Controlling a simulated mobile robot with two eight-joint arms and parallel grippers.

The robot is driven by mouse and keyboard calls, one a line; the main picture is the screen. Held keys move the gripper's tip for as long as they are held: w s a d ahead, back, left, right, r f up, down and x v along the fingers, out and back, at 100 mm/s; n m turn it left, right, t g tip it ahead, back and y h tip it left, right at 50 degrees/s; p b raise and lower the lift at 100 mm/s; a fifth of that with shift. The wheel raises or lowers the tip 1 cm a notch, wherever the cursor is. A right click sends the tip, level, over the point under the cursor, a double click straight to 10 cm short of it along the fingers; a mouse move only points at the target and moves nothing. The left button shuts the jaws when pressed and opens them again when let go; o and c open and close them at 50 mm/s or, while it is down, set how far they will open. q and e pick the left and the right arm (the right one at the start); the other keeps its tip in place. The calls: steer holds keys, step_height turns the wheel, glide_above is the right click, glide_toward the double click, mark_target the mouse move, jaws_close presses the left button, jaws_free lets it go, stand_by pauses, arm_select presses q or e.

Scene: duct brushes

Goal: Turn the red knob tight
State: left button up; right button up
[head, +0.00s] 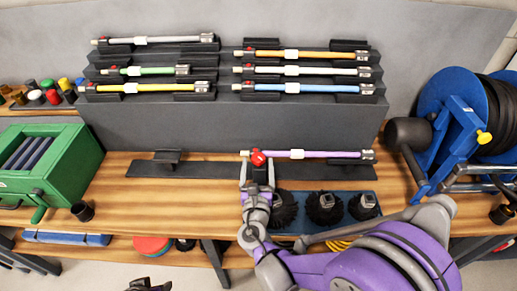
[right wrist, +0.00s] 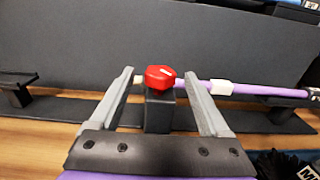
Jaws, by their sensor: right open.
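The red knob (head: 257,158) sits at the left end of a purple rod (head: 320,154) that lies in a black holder on the bench. In the right wrist view the knob (right wrist: 160,77) shows a white mark on top, above a dark block. My right gripper (head: 257,170) is open, its two grey fingers reaching from the front. In the wrist view my right gripper (right wrist: 159,84) has one finger on each side of the knob, with gaps visible. A dark part at the bottom edge of the head view may be my left gripper (head: 150,286); its jaws cannot be made out.
A tiered dark rack (head: 150,120) behind holds several coloured rods. Black round brushes (head: 325,207) stand on a blue mat just right of my right gripper. A green box (head: 75,155) is at left, a blue reel (head: 455,110) at right.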

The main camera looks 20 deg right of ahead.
steer(key=x, duration=0.6)
steer(key=shift+w+d+p, duration=0.15)
steer(key=shift+w+p, duration=0.1)
steer(key=shift+p, duration=0.1)
jaws_close()
